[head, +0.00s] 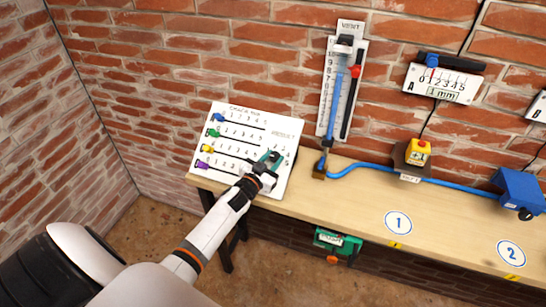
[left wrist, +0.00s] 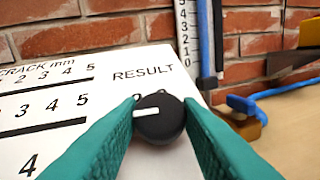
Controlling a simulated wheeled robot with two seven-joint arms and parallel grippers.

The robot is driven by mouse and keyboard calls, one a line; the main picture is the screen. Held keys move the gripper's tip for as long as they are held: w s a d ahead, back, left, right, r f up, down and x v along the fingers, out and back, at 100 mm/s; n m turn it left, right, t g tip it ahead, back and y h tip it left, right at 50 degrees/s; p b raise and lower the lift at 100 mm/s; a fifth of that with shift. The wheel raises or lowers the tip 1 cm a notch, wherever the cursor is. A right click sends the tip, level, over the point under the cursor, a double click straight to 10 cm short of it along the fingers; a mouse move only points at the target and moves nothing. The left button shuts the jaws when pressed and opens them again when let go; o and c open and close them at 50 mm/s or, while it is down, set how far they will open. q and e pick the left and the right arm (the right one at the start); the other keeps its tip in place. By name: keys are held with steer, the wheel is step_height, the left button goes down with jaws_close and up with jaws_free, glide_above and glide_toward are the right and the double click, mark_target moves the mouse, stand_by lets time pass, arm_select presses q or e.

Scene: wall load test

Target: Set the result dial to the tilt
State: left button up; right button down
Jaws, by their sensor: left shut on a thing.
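The white board (head: 212,176) stands tilted at the left end of the bench. It bears a crack scale in mm with several rows of numbers and the word RESULT, also seen in the left wrist view (left wrist: 120,57). The result dial (left wrist: 158,118) is a round black knob with a white pointer line that points left and slightly down. Numbers around the dial are mostly hidden by the fingers. My left gripper (head: 272,160), with green fingers, is shut on the dial, one finger at each side. In the head view the gripper hides the dial. My right gripper is out of view.
Blue, green, yellow and purple sliders (head: 202,164) sit on the board's left. Right of it are a vertical gauge (head: 328,90) with a blue tube, gauge A (head: 440,85), a yellow block (head: 418,152) and a blue box (head: 518,190). The bench front (head: 340,195) is clear.

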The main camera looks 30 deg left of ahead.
arm_select(q)
steer(key=m+h, duration=0.2)
steer(key=m, duration=0.1)
steer(key=shift+a+g+h+p, duration=0.3)
steer(key=shift+h, duration=0.1)
steer(key=shift+m+g+h, duration=0.6)
steer(key=shift+m+h, duration=0.8)
steer(key=shift+m, duration=0.4)
steer(key=o, duration=1)
steer(key=shift+c, duration=0.2)
steer(key=b+v, duration=0.2)
steer(key=v, duration=1)
steer(key=shift+a, duration=0.1)
